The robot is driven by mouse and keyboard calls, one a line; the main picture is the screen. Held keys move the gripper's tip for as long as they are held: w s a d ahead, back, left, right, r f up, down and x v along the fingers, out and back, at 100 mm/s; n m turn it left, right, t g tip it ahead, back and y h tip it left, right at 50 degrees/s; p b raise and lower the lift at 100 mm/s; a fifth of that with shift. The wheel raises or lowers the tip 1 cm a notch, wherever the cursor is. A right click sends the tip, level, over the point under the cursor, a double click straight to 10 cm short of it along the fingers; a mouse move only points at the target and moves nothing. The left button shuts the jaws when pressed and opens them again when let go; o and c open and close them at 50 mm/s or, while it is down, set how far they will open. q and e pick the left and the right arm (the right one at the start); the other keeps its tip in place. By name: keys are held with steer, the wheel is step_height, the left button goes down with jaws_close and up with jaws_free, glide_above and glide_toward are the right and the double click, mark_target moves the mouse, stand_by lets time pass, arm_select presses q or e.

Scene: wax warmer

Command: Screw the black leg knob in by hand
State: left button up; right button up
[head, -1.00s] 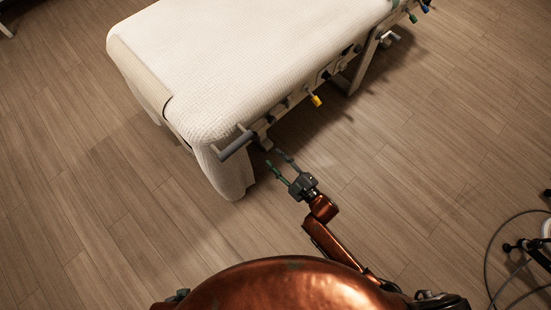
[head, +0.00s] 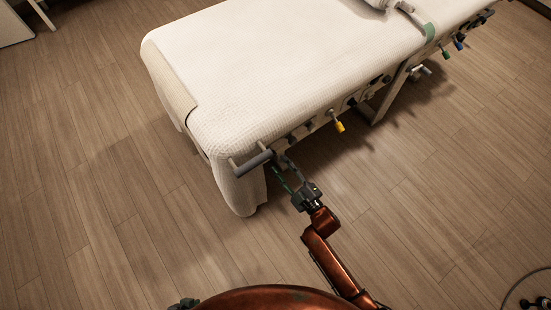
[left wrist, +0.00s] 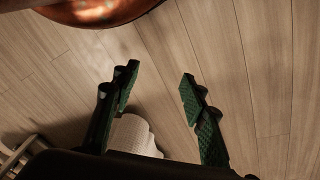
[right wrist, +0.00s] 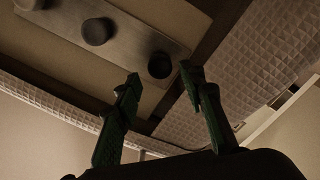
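A dark round knob (right wrist: 160,65) shows in the right wrist view on a pale rail, in line with the gap between my right fingertips. Two more round knobs (right wrist: 97,31) sit farther along that rail. I cannot tell which is the black leg knob. My right gripper (head: 283,168) is open at the near corner of the bed, just below its side rail; its spread fingers also show in the right wrist view (right wrist: 161,77). The fingers do not visibly touch the knob. My left gripper (left wrist: 158,74) is open and empty, above the floor.
The white-covered bed (head: 230,75) has a grey bar handle (head: 252,162) close to my right fingers. A yellow-tipped lever (head: 339,126) and several dark knobs line its side. A cable (head: 512,288) lies at the lower right. Wood floor (head: 440,200) right of my arm is clear.

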arm_select(q)
steer(key=shift+t+h, duration=0.4)
steer(key=shift+t, duration=0.3)
steer(key=w+d+f+b, duration=0.1)
steer(key=w+d+f, duration=0.1)
steer(key=shift+w+f, duration=0.35)
arm_select(e)
steer(key=x, duration=0.3)
steer(key=shift+w+a, duration=0.2)
steer(key=shift+w, duration=0.1)
steer(key=shift+c, duration=0.3)
steer(key=c, duration=0.7)
steer(key=m+p, duration=0.4)
steer(key=m, duration=0.9)
steer(key=shift+m, duration=0.3)
steer(key=shift+c, duration=0.2)
arm_select(q)
steer(key=shift+t, duration=0.4)
steer(key=r, duration=0.2)
steer(key=w+r, duration=0.1)
steer(key=r, duration=0.2)
steer(key=shift+w+d+r, duration=0.1)
steer(key=shift+w+r, duration=0.05)
steer(key=shift+w, duration=0.05)
arm_select(e)
steer(key=o, duration=0.8)
